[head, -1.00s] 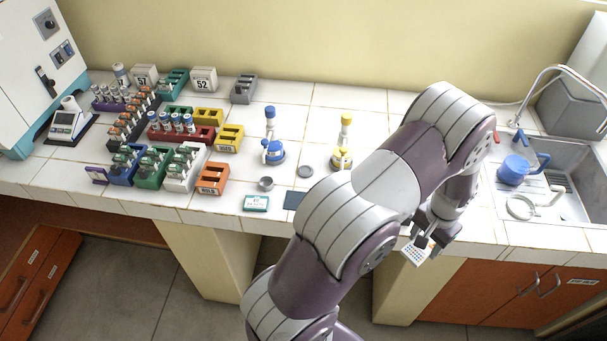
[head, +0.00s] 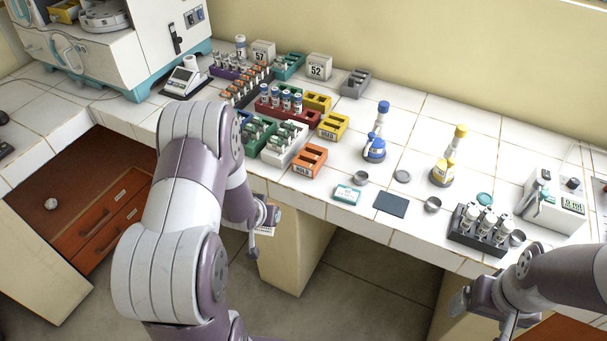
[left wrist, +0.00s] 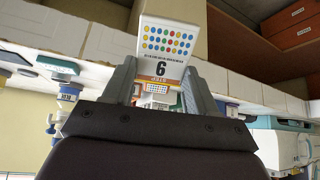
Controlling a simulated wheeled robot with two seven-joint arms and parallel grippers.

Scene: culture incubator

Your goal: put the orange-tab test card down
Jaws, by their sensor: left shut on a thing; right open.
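The orange-tab test card (left wrist: 166,42) is white with rows of coloured dots, a black 6 and an orange band. In the left wrist view it sits between the two fingers of my left gripper (left wrist: 160,88), which is shut on it. In the head view my left gripper (head: 266,216) is in front of the counter's front edge, left of the middle. Only a small pale part of the card (head: 266,231) shows there. My right gripper (head: 486,306) is open at the lower right, in front of the counter, and partly cut off.
On the counter (head: 318,207) stand coloured racks with vials, a blue-capped bottle (head: 375,148), a yellow-capped bottle (head: 443,172), a teal-edged box (head: 347,194), a dark flat pad (head: 391,204) and a dark vial rack (head: 476,238). Bare tiles lie between the bottles.

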